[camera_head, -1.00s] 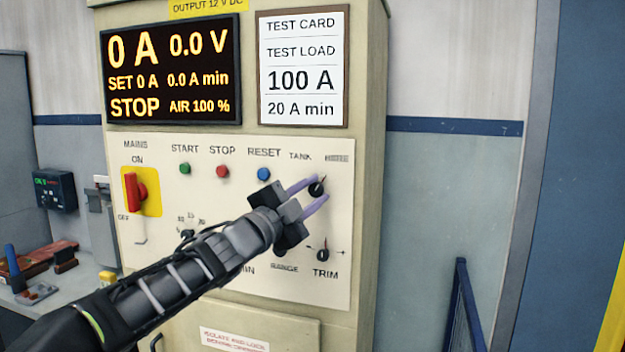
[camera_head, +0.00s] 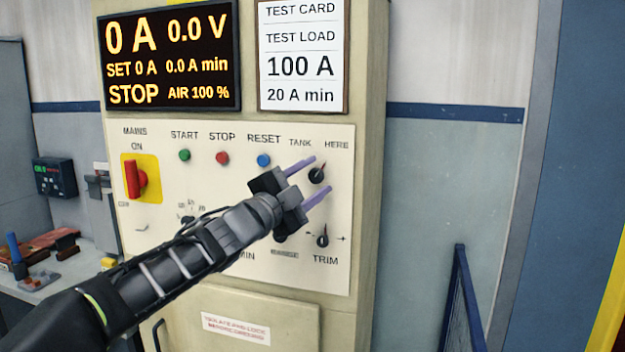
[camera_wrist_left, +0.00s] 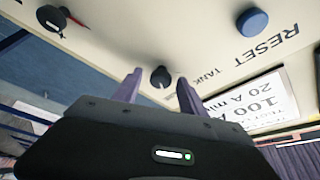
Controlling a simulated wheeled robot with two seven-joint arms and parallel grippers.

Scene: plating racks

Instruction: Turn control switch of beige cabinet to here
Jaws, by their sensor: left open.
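The beige cabinet (camera_head: 345,285) stands in front of me with its white control panel. The control switch (camera_head: 317,174) is a small black knob between the labels TANK and HERE, at the panel's upper right. Its pointer direction is too small to tell surely. My left gripper (camera_head: 322,176) is open, with two purple fingers reaching toward the switch. In the left wrist view the switch (camera_wrist_left: 160,76) shows between the spread fingertips (camera_wrist_left: 158,85), beyond them and apart from both. The HERE label is hidden in that view. My right gripper is not in view.
The TRIM knob (camera_head: 323,239) sits below the switch. The blue RESET button (camera_head: 264,160) and red STOP button (camera_head: 222,158) are left of it. The red mains switch (camera_head: 136,180) is at far left. Space right of the cabinet is clear above a blue frame (camera_head: 458,300).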

